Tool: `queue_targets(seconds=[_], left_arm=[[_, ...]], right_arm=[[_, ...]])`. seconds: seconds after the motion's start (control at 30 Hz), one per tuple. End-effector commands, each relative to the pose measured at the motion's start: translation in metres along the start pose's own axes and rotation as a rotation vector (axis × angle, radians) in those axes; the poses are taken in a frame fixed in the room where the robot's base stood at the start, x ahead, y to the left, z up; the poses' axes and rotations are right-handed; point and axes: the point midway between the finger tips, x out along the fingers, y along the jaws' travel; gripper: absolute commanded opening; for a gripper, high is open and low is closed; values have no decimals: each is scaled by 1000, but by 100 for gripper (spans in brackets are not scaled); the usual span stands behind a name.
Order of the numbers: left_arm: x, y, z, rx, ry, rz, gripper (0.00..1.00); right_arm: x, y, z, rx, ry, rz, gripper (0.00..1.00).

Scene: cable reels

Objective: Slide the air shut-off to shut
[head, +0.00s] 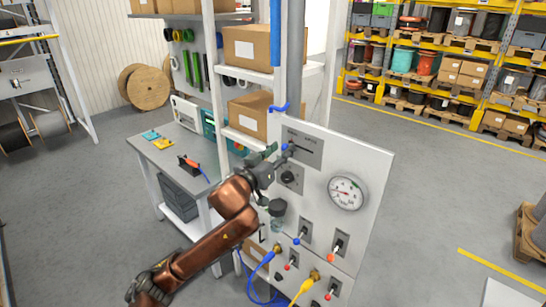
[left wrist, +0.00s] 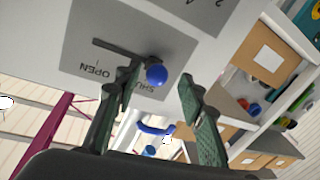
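The air shut-off is a slider with a blue ball knob (left wrist: 157,75) on a dark stem, in a slot on a grey plate (left wrist: 75,55) marked OPEN and SHUT. In the left wrist view the knob is at the slot's end by the SHUT word, away from OPEN. The knob also shows in the head view (head: 284,146), at the plate's left side. My left gripper (left wrist: 165,95) is open, with the knob between its fingers. One finger is right beside the knob; I cannot tell whether it touches. My right gripper is not in view.
The white panel (head: 375,165) also carries a round gauge (head: 347,192), a dark rotary knob (head: 290,177), toggle levers and blue and yellow hoses. A shelf with boxes (head: 250,45) and a workbench (head: 190,150) stand left of it. A blue pipe hook (left wrist: 155,130) is near my gripper. Open floor lies right.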

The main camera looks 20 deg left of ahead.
Motion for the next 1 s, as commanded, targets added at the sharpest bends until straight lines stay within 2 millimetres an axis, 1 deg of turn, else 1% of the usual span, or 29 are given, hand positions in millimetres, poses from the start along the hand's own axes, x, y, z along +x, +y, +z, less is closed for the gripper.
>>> queue_targets(seconds=[0.17, 0.3, 0.4, 0.5, 0.6, 0.7, 1.0], left_arm=[[-31, 0, 1, 1, 1, 2, 37], [-62, 0, 0, 1, 1, 1, 37], [-81, 0, 0, 2, 2, 0, 37], [-96, 0, 0, 1, 1, 0, 37], [-106, 0, 0, 0, 1, 0, 37], [-112, 0, 0, 1, 1, -1, 37], [-113, 0, 0, 1, 1, -1, 37]], right_arm=[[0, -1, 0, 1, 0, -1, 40], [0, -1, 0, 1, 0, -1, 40], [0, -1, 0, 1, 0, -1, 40], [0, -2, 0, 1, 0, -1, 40], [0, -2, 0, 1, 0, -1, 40], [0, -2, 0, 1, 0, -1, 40], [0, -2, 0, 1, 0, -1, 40]])
